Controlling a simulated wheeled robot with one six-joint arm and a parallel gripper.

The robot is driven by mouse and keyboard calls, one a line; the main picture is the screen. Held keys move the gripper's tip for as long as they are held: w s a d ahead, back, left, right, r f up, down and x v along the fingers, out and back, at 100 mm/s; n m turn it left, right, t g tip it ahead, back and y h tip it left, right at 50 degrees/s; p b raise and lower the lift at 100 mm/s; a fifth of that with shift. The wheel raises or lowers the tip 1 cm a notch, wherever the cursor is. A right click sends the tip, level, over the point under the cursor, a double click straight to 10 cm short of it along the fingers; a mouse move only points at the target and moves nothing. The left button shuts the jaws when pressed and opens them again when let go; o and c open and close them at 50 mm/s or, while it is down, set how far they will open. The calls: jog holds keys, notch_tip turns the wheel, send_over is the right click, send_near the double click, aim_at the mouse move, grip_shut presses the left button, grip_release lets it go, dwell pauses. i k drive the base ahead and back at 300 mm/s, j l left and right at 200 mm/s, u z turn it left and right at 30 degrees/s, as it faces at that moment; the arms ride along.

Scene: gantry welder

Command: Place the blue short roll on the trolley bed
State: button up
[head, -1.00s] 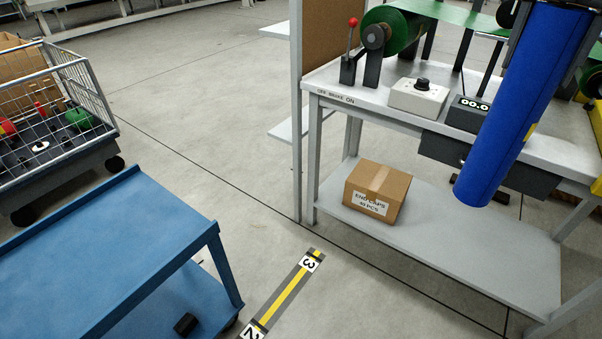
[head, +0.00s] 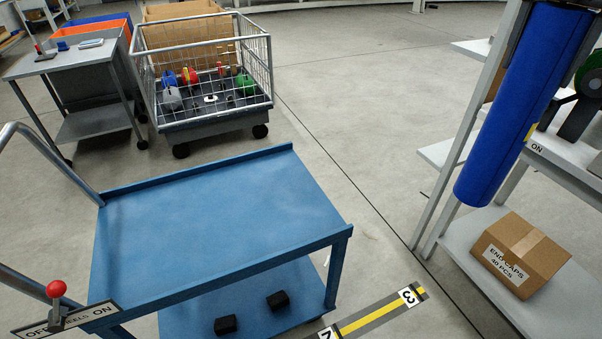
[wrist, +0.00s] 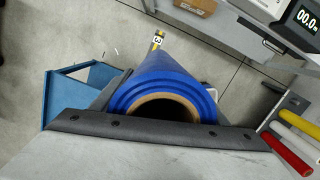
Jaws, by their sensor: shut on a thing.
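The blue short roll (head: 525,105) hangs in the air at the right of the head view, long and slightly tilted. My gripper (wrist: 163,104) is shut on it; in the wrist view I look down onto the roll's open brown core end (wrist: 165,106). The gripper is mostly cut off at the top of the head view. The blue trolley bed (head: 210,210) is flat and empty, left of the roll and apart from it. Part of the blue trolley also shows at the left of the wrist view (wrist: 58,88).
A lever with a red knob (head: 56,290) and a handle rail (head: 55,160) stand at the trolley's left. Two black blocks lie on its lower shelf. A wire cage cart (head: 205,75) stands behind. A bench with a carton (head: 520,255) is at right.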

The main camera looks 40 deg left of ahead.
aim_at(183, 224)
jog(key=i+u, duration=0.15)
jog(key=u, duration=0.3)
jog(key=i+l+u, duration=0.1)
jog(key=u, duration=0.4)
jog(key=i+l+u, duration=0.15)
jog(key=u, duration=0.3)
jog(key=i+l+u, duration=0.2)
jog(key=u, duration=0.3)
jog(key=i+l+u, duration=0.1)
jog(key=l+u, duration=0.15)
jog(key=u, duration=0.2)
